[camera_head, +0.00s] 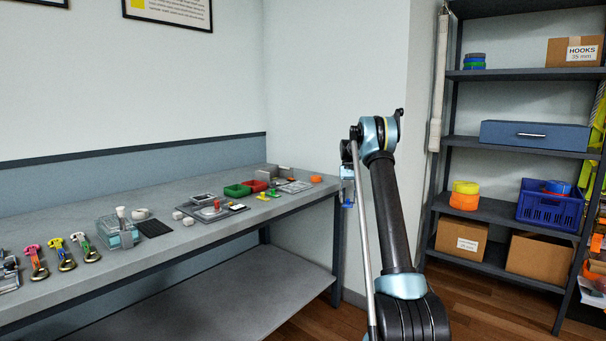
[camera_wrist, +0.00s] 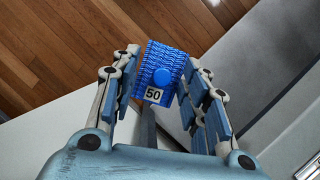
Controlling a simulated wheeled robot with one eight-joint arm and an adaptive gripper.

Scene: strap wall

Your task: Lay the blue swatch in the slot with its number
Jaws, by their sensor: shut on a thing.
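A woven blue swatch (camera_wrist: 174,58) with a round blue knob and a white label reading 50 is between the fingers of my gripper (camera_wrist: 161,64) in the wrist view. My gripper is shut on it. In the head view my gripper (camera_head: 347,188) hangs just right of the workbench's far end, mostly hidden by my arm, with a bit of blue at it. A grey tray (camera_head: 295,187) lies near the bench's right end; its slots and any numbers are too small to read.
The workbench (camera_head: 150,262) carries green and red bins (camera_head: 237,190), a grey fixture (camera_head: 210,207), a clear box (camera_head: 117,232) and several coloured strap pieces on the left. A shelf rack (camera_head: 500,75) stands at the right. Wooden floor lies between.

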